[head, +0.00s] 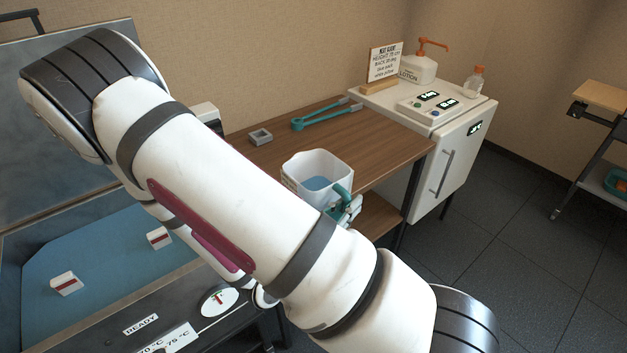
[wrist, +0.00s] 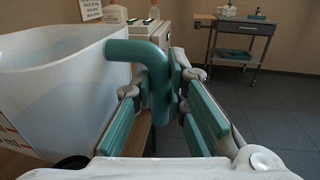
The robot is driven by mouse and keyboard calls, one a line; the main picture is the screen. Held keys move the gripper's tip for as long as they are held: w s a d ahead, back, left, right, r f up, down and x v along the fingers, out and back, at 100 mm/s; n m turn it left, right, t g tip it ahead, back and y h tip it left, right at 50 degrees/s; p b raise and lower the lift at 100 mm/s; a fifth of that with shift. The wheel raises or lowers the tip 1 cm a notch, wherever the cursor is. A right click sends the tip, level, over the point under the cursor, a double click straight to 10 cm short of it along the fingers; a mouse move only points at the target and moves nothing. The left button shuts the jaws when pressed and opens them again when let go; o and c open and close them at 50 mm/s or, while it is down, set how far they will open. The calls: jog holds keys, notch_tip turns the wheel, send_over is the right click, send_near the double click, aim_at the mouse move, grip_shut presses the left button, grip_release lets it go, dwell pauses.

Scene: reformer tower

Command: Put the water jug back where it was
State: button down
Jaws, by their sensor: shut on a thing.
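The water jug (head: 305,172) is a white, open-topped container with a teal handle (head: 343,194) and bluish water inside. It is upright at the front edge of the wooden table (head: 375,140); I cannot tell whether it rests there or hangs just above. My gripper (head: 346,210) is shut on the handle, its lower part hidden behind my arm. In the wrist view the handle (wrist: 152,70) stands between the teal finger pads of my gripper (wrist: 165,105), and the jug's wall (wrist: 60,90) fills the left side.
Teal tongs (head: 325,117) and a small grey square dish (head: 260,136) lie behind the jug on the table. A white cabinet (head: 455,150) with a lotion bottle (head: 417,70) and a sign (head: 384,62) stands to the right. A blue-lined basin (head: 100,250) is at left.

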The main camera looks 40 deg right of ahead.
aim_at(338, 195)
jog(key=w+b, duration=0.3)
jog(key=w+d+b, duration=0.1)
jog(key=shift+w+f+b, duration=0.15)
jog(key=shift+f+b, duration=0.15)
jog(key=shift+f, duration=0.1)
jog(key=w, duration=0.3)
jog(key=w+d+b, duration=0.1)
jog(key=w, duration=0.3)
jog(key=w+d, duration=0.1)
jog(key=w, duration=0.2)
jog(key=shift+w+d+f+b, duration=0.15)
jog(key=shift+d+f+b, duration=0.05)
jog(key=shift+f+b, duration=0.65)
jog(key=shift+f, duration=1.2)
jog(key=shift+f, duration=0.2)
jog(key=c, duration=1.7)
grip_release()
jog(key=shift+o, duration=0.5)
jog(key=shift+r, duration=0.1)
